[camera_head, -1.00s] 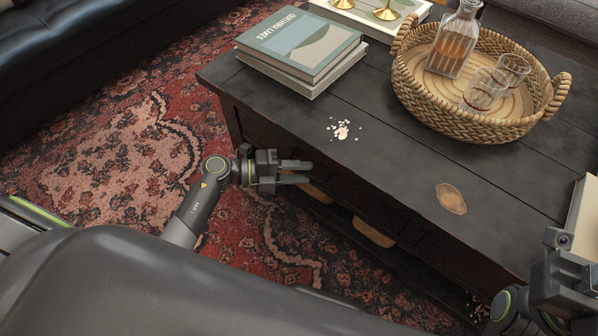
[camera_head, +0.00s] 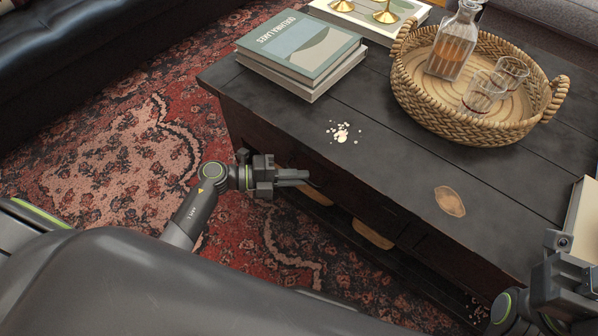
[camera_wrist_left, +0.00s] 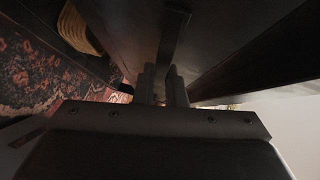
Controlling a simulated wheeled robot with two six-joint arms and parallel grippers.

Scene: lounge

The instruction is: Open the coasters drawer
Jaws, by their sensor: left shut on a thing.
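The dark wooden coffee table (camera_head: 395,165) has drawers in its long front side, which is shadowed in the head view. My left gripper (camera_head: 306,178) reaches against that front, below the table top's edge. In the left wrist view its fingers (camera_wrist_left: 164,88) are shut on a dark bar-like drawer handle (camera_wrist_left: 173,38) in front of the drawer front (camera_wrist_left: 130,30). I cannot read any label, and the drawer looks flush with the front. My right gripper (camera_head: 565,290) is at the lower right by the table's near corner; its fingertips are not clear.
A woven tray (camera_head: 425,108) with a decanter and glasses, stacked books (camera_head: 300,52) and pale crumbs (camera_head: 343,132) are on the table top. Baskets (camera_head: 372,234) sit on the low shelf under the drawers. The patterned rug (camera_head: 120,150) beside the table is clear.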

